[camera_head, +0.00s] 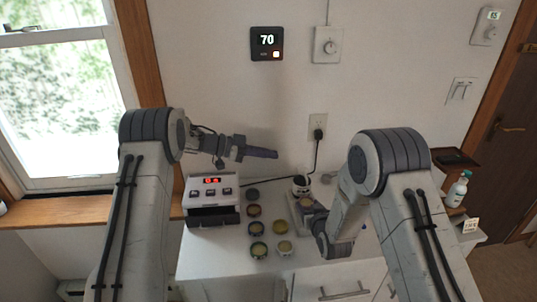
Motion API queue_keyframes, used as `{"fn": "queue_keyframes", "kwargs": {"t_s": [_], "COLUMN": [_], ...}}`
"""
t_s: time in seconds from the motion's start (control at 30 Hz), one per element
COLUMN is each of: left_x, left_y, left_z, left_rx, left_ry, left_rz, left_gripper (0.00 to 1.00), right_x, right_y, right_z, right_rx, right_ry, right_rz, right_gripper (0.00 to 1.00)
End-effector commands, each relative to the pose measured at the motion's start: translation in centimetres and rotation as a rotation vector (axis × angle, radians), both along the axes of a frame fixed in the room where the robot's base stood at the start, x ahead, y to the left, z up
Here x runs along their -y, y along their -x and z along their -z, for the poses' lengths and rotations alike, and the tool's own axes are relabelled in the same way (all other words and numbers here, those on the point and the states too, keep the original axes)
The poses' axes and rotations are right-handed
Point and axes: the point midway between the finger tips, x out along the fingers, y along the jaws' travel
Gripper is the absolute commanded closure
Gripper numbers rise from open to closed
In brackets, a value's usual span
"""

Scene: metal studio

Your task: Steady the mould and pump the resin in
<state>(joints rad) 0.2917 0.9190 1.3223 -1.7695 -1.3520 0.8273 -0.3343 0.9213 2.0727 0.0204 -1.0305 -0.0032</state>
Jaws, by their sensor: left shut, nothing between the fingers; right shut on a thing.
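My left gripper (262,153) is shut and empty, held in the air above the back of the counter and pointing right. My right gripper (311,213) is low over the counter, shut on a small round tan-topped piece (306,202). This piece may be the mould; the fingers and wrist partly hide it. A dark-topped white cup (301,182) stands just behind it.
Several round dishes, some with yellowish contents (258,249), stand on the white counter (222,262) left of my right gripper. A white device with a red display (211,194) is at the left. A black cable runs to the wall outlet (318,128).

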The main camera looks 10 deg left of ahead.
Motion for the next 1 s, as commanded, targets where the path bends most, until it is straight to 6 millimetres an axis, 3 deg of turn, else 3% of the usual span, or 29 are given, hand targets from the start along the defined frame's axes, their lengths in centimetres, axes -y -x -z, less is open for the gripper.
{"fn": "queue_keyframes", "kwargs": {"t_s": [0.03, 0.07, 0.1, 0.13, 0.57, 1.0], "left_x": [0.0, 0.0, 0.0, 0.0, 0.0, 0.0], "left_y": [0.0, 0.0, 0.0, 0.0, 0.0, 0.0], "left_z": [0.0, 0.0, 0.0, 0.0, 0.3, 1.8], "left_rx": [0.0, 0.0, 0.0, 0.0, 0.0, 0.0], "left_ry": [0.0, 0.0, 0.0, 0.0, 0.0, 0.0], "left_rz": [0.0, 0.0, 0.0, 0.0, 0.0, 0.0], "left_gripper": [1.0, 1.0, 1.0, 1.0, 1.0, 1.0], "right_x": [0.0, 0.0, 0.0, 0.0, 0.2, 2.5], "right_y": [0.0, 0.0, 0.0, 0.0, 0.7, 7.6], "right_z": [0.0, 0.0, 0.0, 0.0, -0.3, -3.2], "right_rx": [0.0, 0.0, 0.0, 0.0, 0.0, 0.0], "right_ry": [0.0, 0.0, 0.0, 0.0, 0.0, 0.0], "right_rz": [0.0, 0.0, 0.0, 0.0, 0.0, 0.0], "right_gripper": [0.9, 0.26, 0.11, 0.03, 0.03, 0.03]}}
